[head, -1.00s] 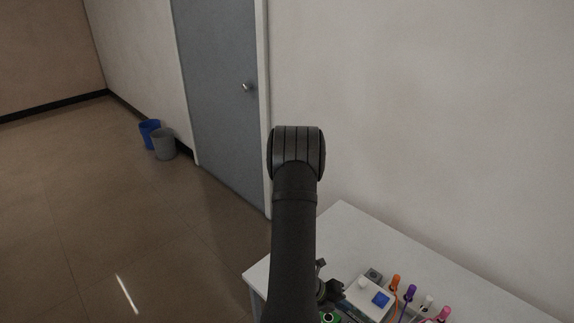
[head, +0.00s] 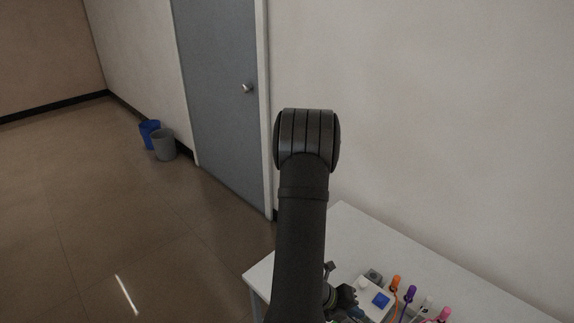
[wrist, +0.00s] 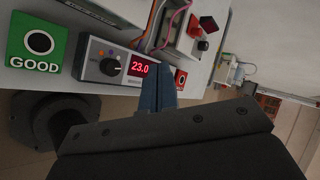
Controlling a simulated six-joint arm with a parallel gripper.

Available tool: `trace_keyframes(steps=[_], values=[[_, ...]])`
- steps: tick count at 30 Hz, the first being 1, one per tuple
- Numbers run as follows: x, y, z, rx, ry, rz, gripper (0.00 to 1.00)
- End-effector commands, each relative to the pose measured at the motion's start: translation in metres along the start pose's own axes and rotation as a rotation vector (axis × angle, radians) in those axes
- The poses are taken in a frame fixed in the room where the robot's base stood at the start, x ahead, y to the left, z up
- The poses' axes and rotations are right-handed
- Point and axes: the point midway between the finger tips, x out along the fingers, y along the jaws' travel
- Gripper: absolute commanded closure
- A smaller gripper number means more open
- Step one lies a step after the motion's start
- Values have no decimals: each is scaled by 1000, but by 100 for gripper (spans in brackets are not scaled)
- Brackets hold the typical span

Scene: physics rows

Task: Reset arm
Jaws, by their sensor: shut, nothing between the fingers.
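My gripper (wrist: 158,90) shows in the wrist view with its blue-grey fingers together and nothing between them. The fingertips are in front of a grey device panel (wrist: 116,65) with a red display reading 23.0 and a knob; I cannot tell how far apart they are. In the head view my dark arm rises in the middle of the picture, and part of the gripper end shows low behind it, largely hidden.
A white table (head: 350,232) stands against the wall at lower right. It bears a box with a blue button (head: 381,299) and several coloured plugs with cables. A green GOOD plate (wrist: 37,41) is beside the panel. A blue bin and a grey bin (head: 163,145) stand by the door.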

Motion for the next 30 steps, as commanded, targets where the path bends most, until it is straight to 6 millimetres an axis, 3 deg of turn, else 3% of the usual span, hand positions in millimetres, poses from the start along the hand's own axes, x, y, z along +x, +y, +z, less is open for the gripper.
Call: trace_keyframes(steps=[15,29,30], values=[[32,-26,-55,-3,1,23,100],[35,-28,-63,-3,-2,30,100],[35,-28,-63,-3,-2,30,94]])
